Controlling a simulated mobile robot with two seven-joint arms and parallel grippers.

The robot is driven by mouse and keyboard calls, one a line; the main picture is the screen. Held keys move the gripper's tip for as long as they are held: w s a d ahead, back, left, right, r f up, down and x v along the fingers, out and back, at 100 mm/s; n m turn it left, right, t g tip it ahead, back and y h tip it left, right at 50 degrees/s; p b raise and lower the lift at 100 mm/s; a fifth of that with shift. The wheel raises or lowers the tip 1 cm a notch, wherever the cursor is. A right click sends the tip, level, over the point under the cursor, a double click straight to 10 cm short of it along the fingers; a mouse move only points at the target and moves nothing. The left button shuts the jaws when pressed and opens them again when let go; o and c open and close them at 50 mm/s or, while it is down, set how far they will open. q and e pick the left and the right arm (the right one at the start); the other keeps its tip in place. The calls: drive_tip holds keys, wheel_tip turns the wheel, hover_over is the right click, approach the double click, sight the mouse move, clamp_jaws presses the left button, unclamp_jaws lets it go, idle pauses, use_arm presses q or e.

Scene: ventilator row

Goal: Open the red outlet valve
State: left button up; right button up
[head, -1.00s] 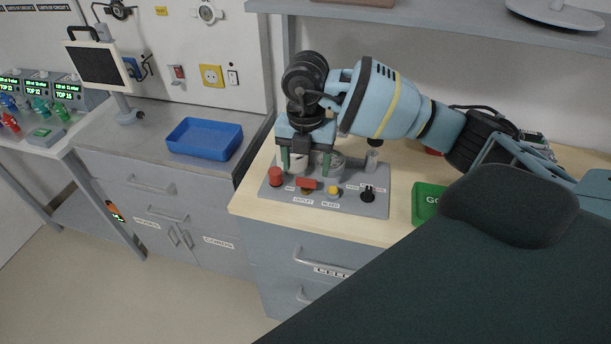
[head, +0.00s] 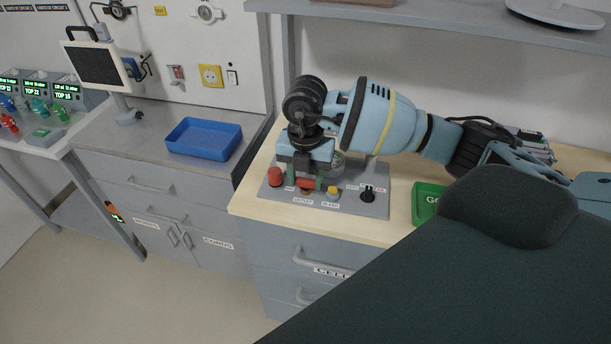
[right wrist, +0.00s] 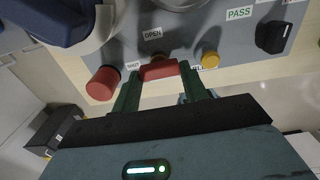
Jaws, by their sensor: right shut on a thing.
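The red outlet valve (head: 306,184) is a small red bar handle on the grey panel (head: 348,205), above the "OUTLET" label. It also shows in the right wrist view (right wrist: 158,70), lying crosswise below the "OPEN" label. My right gripper (head: 305,182) points down at the panel, its green fingers at the two ends of the red handle. In the right wrist view the right gripper (right wrist: 160,78) is shut on the handle. My left gripper is not in view.
A red knob (head: 275,176) stands left of the valve, a yellow knob (head: 333,192) close to its right, and a black knob (head: 368,193) farther right. A green box (head: 427,202) lies right of the panel. A blue tray (head: 204,138) is on the left counter.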

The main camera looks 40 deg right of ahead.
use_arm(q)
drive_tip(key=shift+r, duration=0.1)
use_arm(e)
drive_tip(key=shift+n, duration=0.3)
drive_tip(key=n, duration=0.3)
drive_tip(key=shift+d+r+p, duration=0.1)
drive_tip(key=shift+r+p, duration=0.05)
drive_tip(key=shift+p, duration=0.2)
drive_tip(key=n, duration=0.9)
drive_tip(key=shift+d, duration=0.15)
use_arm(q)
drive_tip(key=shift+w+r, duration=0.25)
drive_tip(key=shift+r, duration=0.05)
use_arm(e)
drive_tip(key=n, duration=0.5)
drive_tip(key=shift+d, duration=0.1)
drive_tip(key=shift+n, duration=0.3)
drive_tip(key=o, duration=1)
drive_tip(key=shift+c, duration=0.2)
